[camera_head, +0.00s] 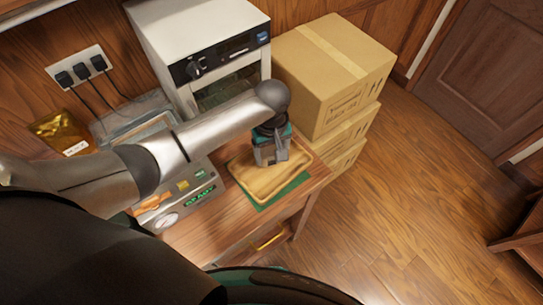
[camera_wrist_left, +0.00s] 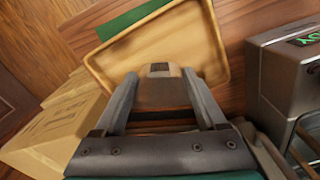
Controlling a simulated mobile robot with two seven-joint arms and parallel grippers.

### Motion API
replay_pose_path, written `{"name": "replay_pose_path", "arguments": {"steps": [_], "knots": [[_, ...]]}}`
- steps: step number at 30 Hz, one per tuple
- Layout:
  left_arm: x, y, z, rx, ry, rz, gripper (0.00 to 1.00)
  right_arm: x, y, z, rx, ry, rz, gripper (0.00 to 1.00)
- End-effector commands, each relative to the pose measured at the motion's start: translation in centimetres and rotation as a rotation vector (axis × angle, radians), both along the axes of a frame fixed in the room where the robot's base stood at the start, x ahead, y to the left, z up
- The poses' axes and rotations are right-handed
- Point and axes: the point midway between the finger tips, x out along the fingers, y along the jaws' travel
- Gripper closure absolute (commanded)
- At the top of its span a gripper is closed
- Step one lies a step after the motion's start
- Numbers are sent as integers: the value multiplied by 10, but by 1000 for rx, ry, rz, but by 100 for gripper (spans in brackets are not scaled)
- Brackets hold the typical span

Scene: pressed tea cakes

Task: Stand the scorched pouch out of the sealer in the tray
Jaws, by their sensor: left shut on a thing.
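A shallow wooden tray (camera_head: 240,168) lies on a green mat (camera_head: 283,193) at the right end of the wooden counter. My left gripper (camera_head: 272,158) reaches down over the tray. In the left wrist view, my left gripper (camera_wrist_left: 160,78) is shut on a brown pouch (camera_wrist_left: 160,97) with a small dark label, above or against the tray floor (camera_wrist_left: 205,35); I cannot tell if it touches. The sealer (camera_head: 195,192), a grey box with a green lit display, stands left of the tray, partly behind my arm. My right gripper is not in view.
A gold pouch (camera_head: 62,134) with a white label lies near the wall by a clear bin (camera_head: 135,118). A white oven-like appliance (camera_head: 205,30) stands behind the tray. Stacked cardboard boxes (camera_head: 335,70) stand close at the tray's right.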

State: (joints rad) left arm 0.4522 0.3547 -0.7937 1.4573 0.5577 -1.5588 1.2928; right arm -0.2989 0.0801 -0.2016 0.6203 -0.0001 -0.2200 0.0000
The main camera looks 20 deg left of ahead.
Motion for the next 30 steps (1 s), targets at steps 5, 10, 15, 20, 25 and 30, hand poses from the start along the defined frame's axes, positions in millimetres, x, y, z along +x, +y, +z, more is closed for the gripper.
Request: {"name": "replay_pose_path", "arguments": {"steps": [5, 10, 15, 20, 25, 30], "knots": [[0, 0, -19, 1, -1, -1, 79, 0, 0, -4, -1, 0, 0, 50], [0, 0, -19, 0, -1, -1, 79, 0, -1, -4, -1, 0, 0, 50], [0, 0, -21, -1, -1, -1, 79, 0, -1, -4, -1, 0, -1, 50], [0, 0, -22, 0, -1, -1, 13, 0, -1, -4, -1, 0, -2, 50], [0, 0, -21, 0, -1, -1, 0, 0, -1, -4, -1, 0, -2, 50], [0, 0, -21, 0, -1, -1, 0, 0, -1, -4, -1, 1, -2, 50]]}}
